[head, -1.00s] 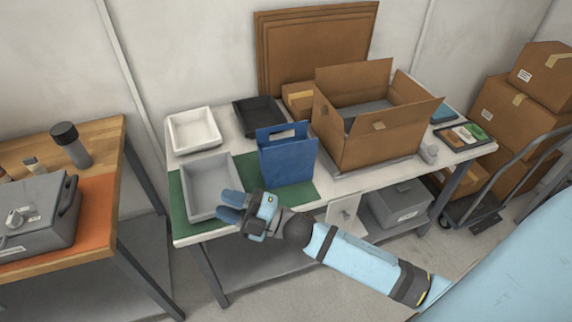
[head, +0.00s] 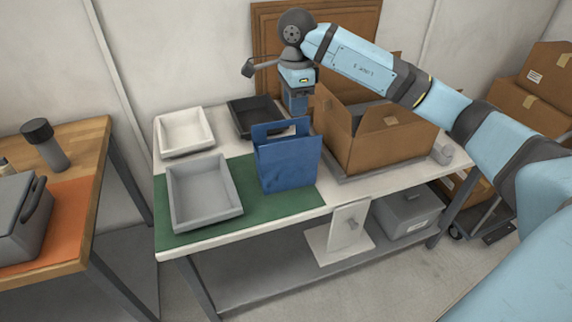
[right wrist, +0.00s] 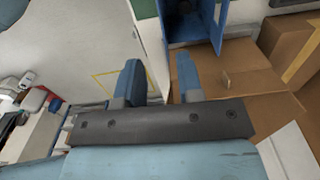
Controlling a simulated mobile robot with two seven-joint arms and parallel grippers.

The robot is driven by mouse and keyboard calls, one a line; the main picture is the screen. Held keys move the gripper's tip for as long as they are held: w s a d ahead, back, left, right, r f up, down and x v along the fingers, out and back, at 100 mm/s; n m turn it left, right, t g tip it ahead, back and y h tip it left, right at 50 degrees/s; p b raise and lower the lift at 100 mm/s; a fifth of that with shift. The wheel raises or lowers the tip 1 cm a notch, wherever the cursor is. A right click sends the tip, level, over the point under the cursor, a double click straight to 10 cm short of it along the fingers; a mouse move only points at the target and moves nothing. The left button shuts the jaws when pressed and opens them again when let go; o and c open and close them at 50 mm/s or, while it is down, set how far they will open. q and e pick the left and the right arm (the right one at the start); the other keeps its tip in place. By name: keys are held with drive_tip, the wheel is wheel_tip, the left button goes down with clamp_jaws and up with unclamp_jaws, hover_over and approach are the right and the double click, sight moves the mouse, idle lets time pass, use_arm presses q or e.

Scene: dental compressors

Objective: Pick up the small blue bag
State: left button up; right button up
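The small blue bag (head: 288,165) stands upright on the green mat (head: 255,203) on the white table, its cut-out handle at the top. In the right wrist view the bag (right wrist: 191,32) is at the top edge, and I look into its open top. I cannot tell whether a finger touches the bag. My left gripper is not in view.
A grey tray (head: 204,218) stands left of the bag, with a white tray (head: 185,151) and a black tray (head: 238,122) behind. A large open cardboard box (head: 385,150) is close on the right. The mat's front right is clear.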

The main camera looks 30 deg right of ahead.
sight(294, 140)
wheel_tip(294, 140, down, 14)
drive_tip(key=shift+r, duration=0.25)
clamp_jaws()
idle(0.3)
